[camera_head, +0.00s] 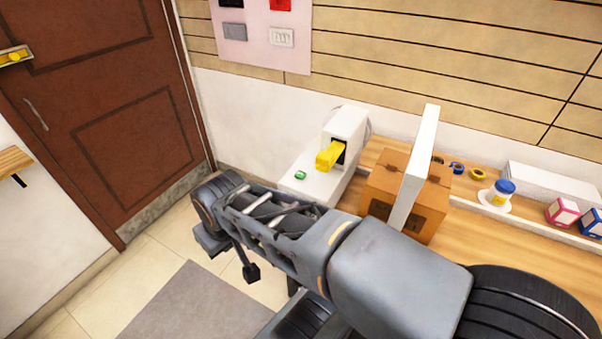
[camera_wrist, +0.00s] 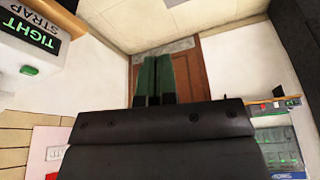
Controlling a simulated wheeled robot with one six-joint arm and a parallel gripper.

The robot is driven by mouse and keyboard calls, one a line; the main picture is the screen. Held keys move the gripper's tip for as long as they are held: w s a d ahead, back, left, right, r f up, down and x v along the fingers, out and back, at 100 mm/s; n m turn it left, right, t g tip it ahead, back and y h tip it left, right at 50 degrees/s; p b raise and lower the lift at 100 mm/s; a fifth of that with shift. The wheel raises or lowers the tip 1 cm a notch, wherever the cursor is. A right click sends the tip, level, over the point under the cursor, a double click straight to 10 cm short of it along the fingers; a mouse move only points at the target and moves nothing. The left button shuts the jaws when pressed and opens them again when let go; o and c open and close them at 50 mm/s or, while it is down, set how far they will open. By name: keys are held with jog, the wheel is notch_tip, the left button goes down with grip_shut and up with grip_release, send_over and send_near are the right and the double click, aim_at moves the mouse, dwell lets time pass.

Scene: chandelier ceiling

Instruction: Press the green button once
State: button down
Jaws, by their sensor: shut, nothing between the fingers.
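The green button (camera_head: 300,175) is small and sits on the low front part of a white machine (camera_head: 318,190) with a yellow lever (camera_head: 329,157). In the wrist view, a green button (camera_wrist: 29,70) shows at the left edge on a white housing, beside a dark label reading "TIGHT STRAP" (camera_wrist: 38,30). My gripper (camera_wrist: 154,82) is shut and empty, pointing toward the brown door, with the button off to its left and apart from it. In the head view my arm crosses in front of the machine, and the fingertips are hard to make out.
A brown box (camera_head: 378,190) with a white upright panel (camera_head: 416,165) stands right of the machine. Tape rolls (camera_head: 478,174), a blue-lidded jar (camera_head: 499,193) and small cartons (camera_head: 562,210) lie on the wooden counter. A pink switch board (camera_head: 258,52) hangs on the wall. The door (camera_head: 110,110) is left.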

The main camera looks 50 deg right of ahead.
jog(key=w+d+r+m+h+p, duration=0.2)
jog(key=w+d+h+p, duration=0.15)
jog(key=d, duration=0.65)
jog(key=w+d+r+m+h+p, duration=0.25)
jog(key=w+d, duration=0.25)
jog(key=d, duration=0.4)
jog(key=h+p, duration=0.2)
jog(key=p, duration=0.1)
send_over(299, 173)
notch_tip(299, 173, down, 2)
jog(key=shift+a+f+n, duration=0.1)
jog(key=shift+f+n, duration=0.1)
jog(key=shift+n, duration=0.15)
jog(key=shift+b, duration=0.3)
notch_tip(299, 173, down, 8)
jog(key=b, duration=0.6)
jog(key=shift+r, duration=0.25)
jog(key=shift+f+b, duration=0.65)
jog(key=shift+b, duration=0.35)
jog(key=shift+f+b, duration=0.95)
jog(key=shift+b, duration=0.4)
jog(key=shift+r, duration=0.1)
jog(key=shift+r+p, duration=0.7)
jog(key=shift+r, duration=0.2)
